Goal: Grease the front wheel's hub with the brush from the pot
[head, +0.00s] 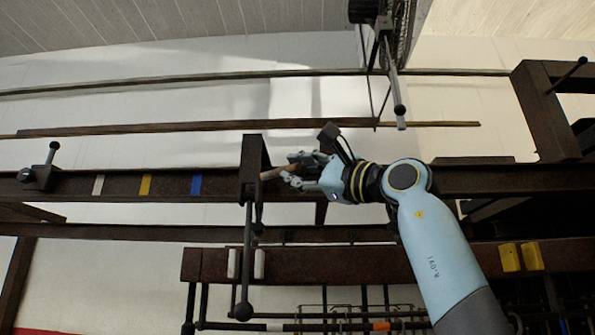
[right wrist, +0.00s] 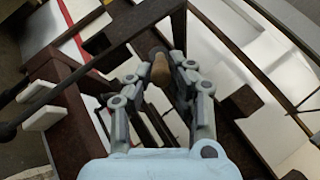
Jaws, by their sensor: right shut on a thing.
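My right gripper (head: 294,172) comes in from the right at the middle of the head view. It is shut on a tan wooden piece, which looks like the brush handle (head: 272,173). The handle points left, and its far end meets or passes behind a dark brown upright block (head: 254,150). In the right wrist view the same handle (right wrist: 161,70) sits between the fingertips of the gripper (right wrist: 163,84). The bristles are hidden or too small to tell. I cannot pick out the pot or the wheel hub for certain. My left gripper is not in view.
A long dark rail (head: 120,186) with white, yellow and blue marks runs across. A lever with a ball end (head: 243,311) hangs below the block. Another lever (head: 393,72) hangs at the top. A lower brown beam (head: 330,263) carries white and yellow blocks.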

